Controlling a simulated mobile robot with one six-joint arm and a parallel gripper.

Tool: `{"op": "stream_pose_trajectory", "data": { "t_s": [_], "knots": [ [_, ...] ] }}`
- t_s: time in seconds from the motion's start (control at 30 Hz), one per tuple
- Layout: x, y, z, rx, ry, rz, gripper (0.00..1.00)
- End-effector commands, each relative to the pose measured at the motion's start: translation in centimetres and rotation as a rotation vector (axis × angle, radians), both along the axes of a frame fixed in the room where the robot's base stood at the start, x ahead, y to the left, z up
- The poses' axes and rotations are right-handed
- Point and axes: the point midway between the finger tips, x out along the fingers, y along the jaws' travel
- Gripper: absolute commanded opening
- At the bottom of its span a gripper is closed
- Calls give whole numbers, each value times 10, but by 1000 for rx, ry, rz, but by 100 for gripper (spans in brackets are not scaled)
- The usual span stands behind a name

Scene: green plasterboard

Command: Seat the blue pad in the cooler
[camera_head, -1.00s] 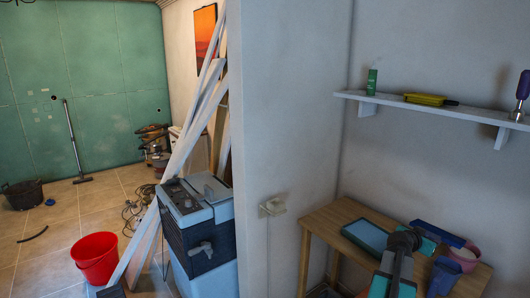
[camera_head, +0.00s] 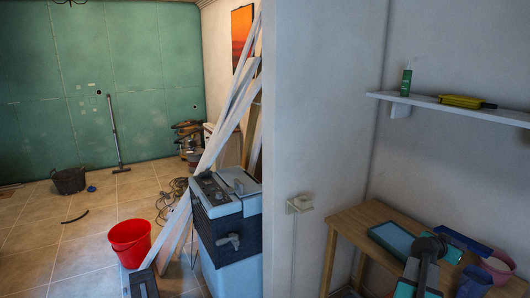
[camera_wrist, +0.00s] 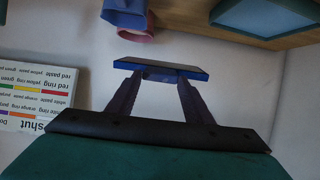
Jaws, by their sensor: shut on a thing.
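In the wrist view, my gripper (camera_wrist: 160,80) is shut on the blue pad (camera_wrist: 190,73), a flat slab with a dark face and a bright blue edge, held across the fingertips. The pad is clear of the table in that view. The cooler (camera_head: 228,230) appears to be the dark box with a grey top and a front tap, left of the wall corner in the head view. Its inside is hidden. My teal and dark arm shows over the table at the lower right, well apart from the cooler.
A wooden table (camera_head: 352,228) holds a blue-rimmed tray (camera_head: 393,240), a pink cup (camera_head: 497,268) and blue items. A wall corner (camera_head: 315,120) stands between table and cooler. Leaning planks (camera_head: 225,125) rise behind the cooler; a red bucket (camera_head: 130,240) stands left. A lettered board (camera_wrist: 38,95) shows in the wrist view.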

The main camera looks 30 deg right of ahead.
Motion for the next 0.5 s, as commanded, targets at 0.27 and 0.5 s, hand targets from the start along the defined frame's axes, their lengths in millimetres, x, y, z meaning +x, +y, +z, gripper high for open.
{"op": "stream_pose_trajectory", "data": {
  "t_s": [0.27, 0.5],
  "knots": [
    [55, 23, 2, -1, -2, 73, 19],
    [125, 62, 8, -1, -2, 171, 19]
  ]
}}
